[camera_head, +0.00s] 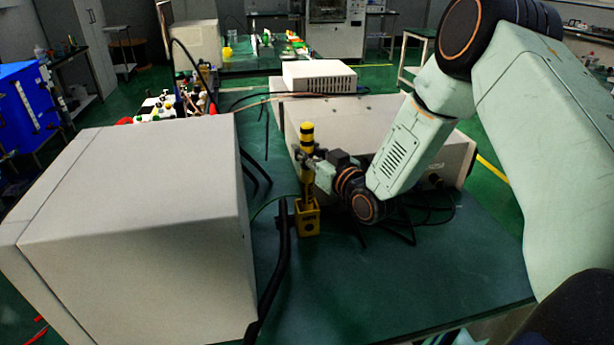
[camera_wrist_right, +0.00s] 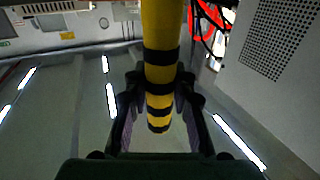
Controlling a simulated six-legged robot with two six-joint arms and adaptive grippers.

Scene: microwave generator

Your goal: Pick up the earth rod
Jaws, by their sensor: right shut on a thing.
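The earth rod (camera_head: 307,133) is yellow with black bands. In the head view it stands upright, with its lower end at a yellow holder (camera_head: 307,217) on the green table. I cannot tell whether the lower end is still inside the holder. My right gripper (camera_head: 307,167) is shut on the rod, coming from the right. In the right wrist view the rod (camera_wrist_right: 160,60) runs between the two fingers (camera_wrist_right: 160,95), which press on it from both sides. My left gripper is in neither view.
A large grey cabinet (camera_head: 140,220) fills the left of the green table (camera_head: 400,290). Another grey unit (camera_head: 370,125) stands behind the rod, with a white box (camera_head: 319,75) beyond. Black cables (camera_head: 275,270) run beside the holder. The table's front right is clear.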

